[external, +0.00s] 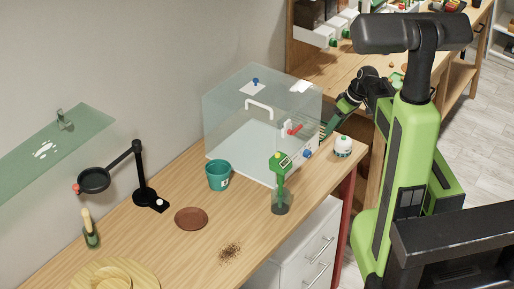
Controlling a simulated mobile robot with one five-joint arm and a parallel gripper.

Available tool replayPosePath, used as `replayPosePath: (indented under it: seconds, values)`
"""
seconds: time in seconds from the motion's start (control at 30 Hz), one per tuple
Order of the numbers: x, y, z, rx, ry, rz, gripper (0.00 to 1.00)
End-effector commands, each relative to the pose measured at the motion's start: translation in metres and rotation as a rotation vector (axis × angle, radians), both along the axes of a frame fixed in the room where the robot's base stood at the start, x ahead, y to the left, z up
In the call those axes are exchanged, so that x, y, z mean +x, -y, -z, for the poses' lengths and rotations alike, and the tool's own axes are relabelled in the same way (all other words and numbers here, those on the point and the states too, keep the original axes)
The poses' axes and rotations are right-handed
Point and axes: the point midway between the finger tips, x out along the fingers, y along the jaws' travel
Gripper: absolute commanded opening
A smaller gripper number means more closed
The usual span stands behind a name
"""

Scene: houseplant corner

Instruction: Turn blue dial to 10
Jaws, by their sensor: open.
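A clear-walled box (226,128) stands at the back of the wooden table, against the wall. A small blue dial (308,154) sits low on its right-hand front, beside a pale plate; its number marks are too small to read. Another small blue knob (255,81) is on a white square on the box's top. My gripper (327,131) is open at the box's right side, above and to the right of the low blue dial and apart from it. The fingers are small and partly seen through or against the box.
A red lever (293,129) is on the box near my gripper. A white bottle (343,146) stands at the table's right edge.

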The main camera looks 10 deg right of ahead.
Motion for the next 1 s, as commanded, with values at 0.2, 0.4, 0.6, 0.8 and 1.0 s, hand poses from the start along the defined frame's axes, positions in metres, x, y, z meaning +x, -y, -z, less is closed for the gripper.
replayPosePath:
  seconds: [0.2,0.4,0.6,0.8,1.0]
  values:
    - [-0.001,-0.004,-0.032,-0.001,-0.002,-0.006,0.48]
    - [0.000,-0.007,-0.019,-0.001,-0.003,-0.006,0.48]
    - [0.007,-0.020,0.021,-0.002,-0.002,-0.007,0.48]
    - [0.015,-0.036,0.061,-0.002,-0.003,-0.007,0.48]
    - [0.023,-0.052,0.100,-0.001,-0.003,-0.006,0.48]
